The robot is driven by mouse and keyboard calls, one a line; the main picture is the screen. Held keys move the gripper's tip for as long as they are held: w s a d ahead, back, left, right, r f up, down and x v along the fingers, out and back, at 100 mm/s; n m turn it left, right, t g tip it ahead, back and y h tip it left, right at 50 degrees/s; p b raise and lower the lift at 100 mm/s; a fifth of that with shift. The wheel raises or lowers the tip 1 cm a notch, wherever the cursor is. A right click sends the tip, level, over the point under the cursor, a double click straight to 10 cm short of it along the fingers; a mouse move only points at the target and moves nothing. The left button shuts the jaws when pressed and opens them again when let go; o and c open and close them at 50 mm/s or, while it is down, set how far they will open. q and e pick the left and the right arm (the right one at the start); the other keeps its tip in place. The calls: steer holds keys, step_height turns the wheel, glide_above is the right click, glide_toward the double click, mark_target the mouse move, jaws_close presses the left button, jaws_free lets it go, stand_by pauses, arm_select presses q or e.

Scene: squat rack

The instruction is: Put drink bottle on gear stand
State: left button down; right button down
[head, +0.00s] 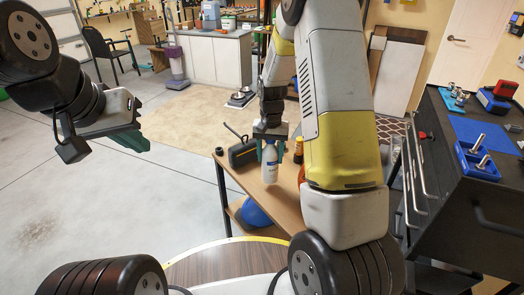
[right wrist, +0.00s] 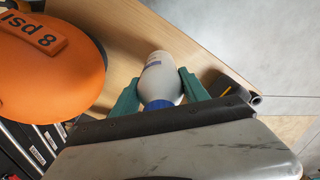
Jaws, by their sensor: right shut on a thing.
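The drink bottle, white with a blue mark (head: 270,172), is held in my right gripper (head: 269,148) at the wooden-topped stand (head: 262,195). In the right wrist view the white bottle (right wrist: 160,76), with a blue cap, sits between the two green fingers (right wrist: 160,92), which close on it from both sides. The wooden top shows beneath it; I cannot tell whether the bottle's base touches it. I cannot tell whether this stand is the gear stand. My left gripper (head: 129,139) is at the left, away from the stand, with nothing visible in it.
A dark case (head: 242,153) stands on the wooden top, left of the bottle. An amber bottle (head: 298,152) stands right of it, partly behind my arm. A large orange object (right wrist: 50,70) is close by. A blue ball (head: 252,216) lies on the lower shelf. A black tool cabinet (head: 450,190) stands right.

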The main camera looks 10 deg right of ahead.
mark_target(270, 163)
steer(key=shift+w+f, duration=0.1)
steer(key=shift+f, duration=1.7)
steer(key=shift+f, duration=0.15)
steer(key=c, duration=0.6)
jaws_free()
